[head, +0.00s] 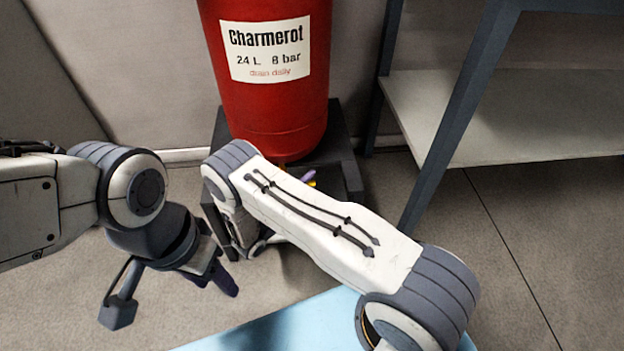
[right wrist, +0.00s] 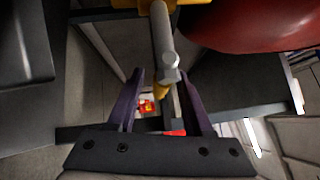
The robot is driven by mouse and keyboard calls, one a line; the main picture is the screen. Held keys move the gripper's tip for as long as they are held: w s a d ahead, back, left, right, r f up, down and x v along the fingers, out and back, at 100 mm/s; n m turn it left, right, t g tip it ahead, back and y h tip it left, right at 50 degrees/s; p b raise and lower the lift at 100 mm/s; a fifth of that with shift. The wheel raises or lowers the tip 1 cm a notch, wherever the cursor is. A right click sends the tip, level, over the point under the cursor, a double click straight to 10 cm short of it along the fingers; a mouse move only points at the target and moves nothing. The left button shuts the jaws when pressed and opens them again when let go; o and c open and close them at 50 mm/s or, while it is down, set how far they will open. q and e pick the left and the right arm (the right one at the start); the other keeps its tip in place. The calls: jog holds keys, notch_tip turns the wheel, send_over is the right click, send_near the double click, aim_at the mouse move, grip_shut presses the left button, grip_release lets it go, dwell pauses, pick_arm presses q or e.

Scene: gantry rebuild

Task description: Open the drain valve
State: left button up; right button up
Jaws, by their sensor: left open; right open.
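The red tank (head: 268,112), with a white label reading "Charmerot 24 L 8 bar drain daily", stands upright on a dark stand. My left gripper (head: 225,284) is open, well left of the tank.
The dark stand (head: 345,160) surrounds the space under the tank. A bench with a lower shelf (head: 500,115) and dark legs is to the right. A light blue surface (head: 300,325) lies in front. A red-and-white item (right wrist: 147,104) shows beyond the fingers.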

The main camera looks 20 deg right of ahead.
jog(key=shift+x, duration=1.2)
grip_shut()
dwell(0.6)
